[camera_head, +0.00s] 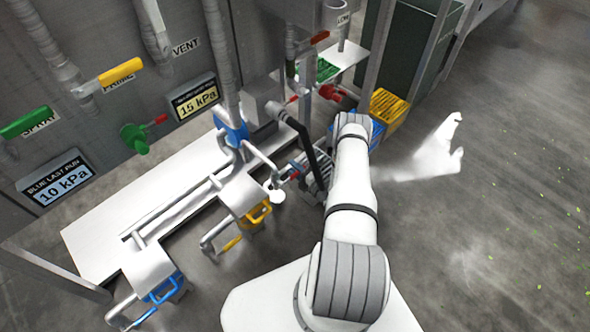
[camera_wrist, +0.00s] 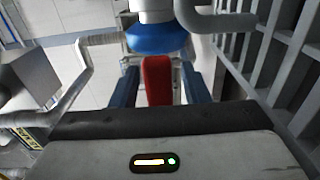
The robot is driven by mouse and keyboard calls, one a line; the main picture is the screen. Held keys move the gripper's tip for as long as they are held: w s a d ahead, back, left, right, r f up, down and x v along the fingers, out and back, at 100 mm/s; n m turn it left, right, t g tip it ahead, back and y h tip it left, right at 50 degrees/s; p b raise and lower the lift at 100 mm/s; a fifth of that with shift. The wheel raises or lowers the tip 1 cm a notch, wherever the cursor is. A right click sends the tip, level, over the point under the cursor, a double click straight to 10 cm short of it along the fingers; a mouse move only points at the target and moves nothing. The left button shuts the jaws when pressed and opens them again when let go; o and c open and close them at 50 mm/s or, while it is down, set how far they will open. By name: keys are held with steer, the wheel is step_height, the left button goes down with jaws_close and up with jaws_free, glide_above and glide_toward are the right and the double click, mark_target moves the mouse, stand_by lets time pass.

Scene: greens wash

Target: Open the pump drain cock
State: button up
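My gripper (camera_wrist: 158,72) shows in the wrist view with its two blue fingers apart. A red lever handle (camera_wrist: 157,80), which may be the drain cock's, lies between the fingers. A gap seems to show on each side of it, and I cannot tell whether either finger touches it. A blue rounded part (camera_wrist: 157,38) with a white top sits just beyond the lever. In the head view my arm reaches down over the pipework, and a small red and blue part shows near my wrist (camera_head: 297,170). The fingertips are hard to make out there.
Yellow (camera_head: 121,76) and green (camera_head: 28,123) valve handles sit on the wall at left, with a kPa display (camera_head: 62,180) below. Blue and yellow crates (camera_head: 389,110) stand beyond my arm. Grey metal bars (camera_wrist: 290,60) run close on the right in the wrist view. Open floor (camera_head: 500,200) lies right.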

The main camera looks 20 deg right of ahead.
jaws_close()
stand_by(0.3)
steer(key=shift+d, duration=0.1)
